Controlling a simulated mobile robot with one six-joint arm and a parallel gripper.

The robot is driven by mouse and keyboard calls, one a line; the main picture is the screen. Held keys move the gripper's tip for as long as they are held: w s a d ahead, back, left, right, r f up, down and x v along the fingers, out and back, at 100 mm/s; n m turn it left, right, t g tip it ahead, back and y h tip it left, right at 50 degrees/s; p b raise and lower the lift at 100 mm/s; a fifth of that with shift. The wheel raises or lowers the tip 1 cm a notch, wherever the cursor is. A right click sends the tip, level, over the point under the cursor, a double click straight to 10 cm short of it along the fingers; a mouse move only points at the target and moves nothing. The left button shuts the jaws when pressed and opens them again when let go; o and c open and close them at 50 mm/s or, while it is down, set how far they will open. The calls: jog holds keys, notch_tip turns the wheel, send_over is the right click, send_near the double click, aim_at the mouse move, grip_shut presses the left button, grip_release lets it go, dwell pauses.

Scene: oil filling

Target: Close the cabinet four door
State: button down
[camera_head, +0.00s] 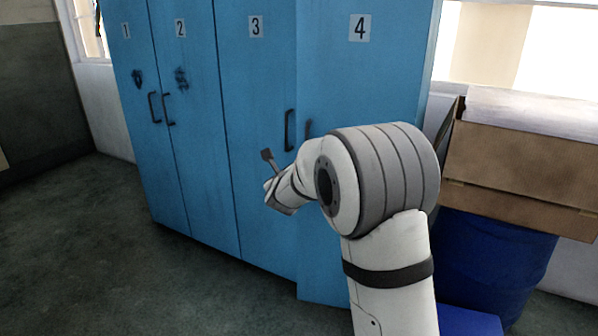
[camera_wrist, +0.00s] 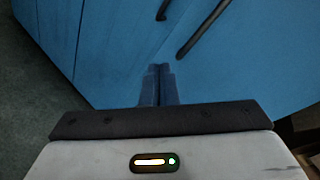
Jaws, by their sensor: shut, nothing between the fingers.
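The blue cabinet door four (camera_head: 360,80), marked with a 4, is at the right of the cabinet in the head view. Its left edge stands a little forward of door three (camera_head: 255,90), so it looks slightly ajar. Its dark handle (camera_head: 309,128) is partly hidden by my arm. My gripper (camera_head: 266,154) is in front of door three, left of door four's edge. In the wrist view my gripper (camera_wrist: 159,67) has its fingers together and empty, facing the blue doors. A dark handle (camera_wrist: 203,28) shows ahead and to the right, apart from the fingers.
Doors one (camera_head: 130,80) and two (camera_head: 185,80) look shut at the left. A cardboard box (camera_head: 520,165) sits on a blue barrel (camera_head: 495,260) right of the cabinet, close to my arm. The floor (camera_head: 130,260) at the left is clear.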

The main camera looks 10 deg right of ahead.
jog(key=w+d+f+m+h, duration=0.1)
jog(key=w+d+m, duration=0.1)
jog(key=w, duration=0.4)
jog(key=w+d+f+m+t+h+b, duration=0.1)
jog(key=w+d+f+m+h, duration=0.1)
jog(key=w+m, duration=0.2)
jog(key=w+d+f+m+h+b, duration=0.1)
jog(key=w+d+f+m, duration=0.1)
jog(key=w+m, duration=0.2)
jog(key=w, duration=0.3)
jog(key=shift+w+d+h, duration=0.25)
jog(key=shift+w+h, duration=0.05)
jog(key=shift+w, duration=0.05)
